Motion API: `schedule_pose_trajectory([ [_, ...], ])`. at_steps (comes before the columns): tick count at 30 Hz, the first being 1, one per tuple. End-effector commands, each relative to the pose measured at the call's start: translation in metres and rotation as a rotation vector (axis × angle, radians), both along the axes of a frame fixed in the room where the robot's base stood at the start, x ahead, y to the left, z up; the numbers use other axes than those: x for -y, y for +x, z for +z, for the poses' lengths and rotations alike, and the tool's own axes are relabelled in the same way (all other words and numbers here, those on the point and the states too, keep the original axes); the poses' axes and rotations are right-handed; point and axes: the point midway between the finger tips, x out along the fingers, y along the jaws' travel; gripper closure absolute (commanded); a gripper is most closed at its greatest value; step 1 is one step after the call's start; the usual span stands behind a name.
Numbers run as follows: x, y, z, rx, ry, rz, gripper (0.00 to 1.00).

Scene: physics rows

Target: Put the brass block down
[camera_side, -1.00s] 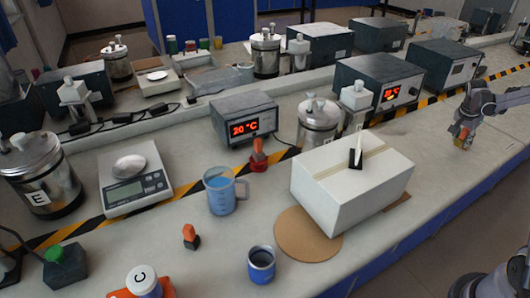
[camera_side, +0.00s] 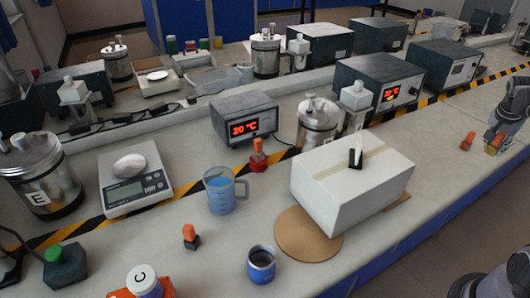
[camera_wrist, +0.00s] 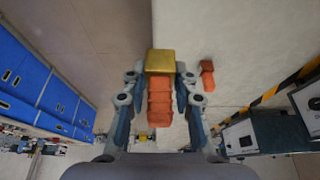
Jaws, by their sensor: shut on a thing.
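The brass block (camera_wrist: 160,60) shows as a gold square between my fingertips in the wrist view. My gripper (camera_wrist: 159,75) is shut on it. An orange stepped piece (camera_wrist: 160,100) lies in line with the block, between the fingers in the picture; I cannot tell whether the two touch. In the side view my gripper (camera_side: 495,143) is low over the bench at the far right, with orange showing at its fingertips. The brass block is hard to make out there, and its height above the bench is unclear.
A small orange-and-dark piece (camera_side: 467,141) stands left of my gripper; it also shows in the wrist view (camera_wrist: 207,75). The bench's front edge is close by. A white box (camera_side: 350,185) stands farther left, with clear bench between.

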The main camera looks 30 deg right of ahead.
Motion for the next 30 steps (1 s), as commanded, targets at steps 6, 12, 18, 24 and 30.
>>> schedule_pose_trajectory([
  [6, -0.013, 0.021, -0.013, -0.001, 0.000, 0.005, 1.00],
  [12, -0.020, 0.061, -0.037, 0.000, -0.001, 0.004, 1.00],
  [18, -0.026, 0.096, -0.059, -0.001, -0.001, 0.003, 1.00],
  [24, -0.029, 0.113, -0.069, 0.000, -0.001, 0.001, 1.00],
  [30, -0.029, 0.115, -0.089, 0.000, 0.000, 0.000, 1.00],
])
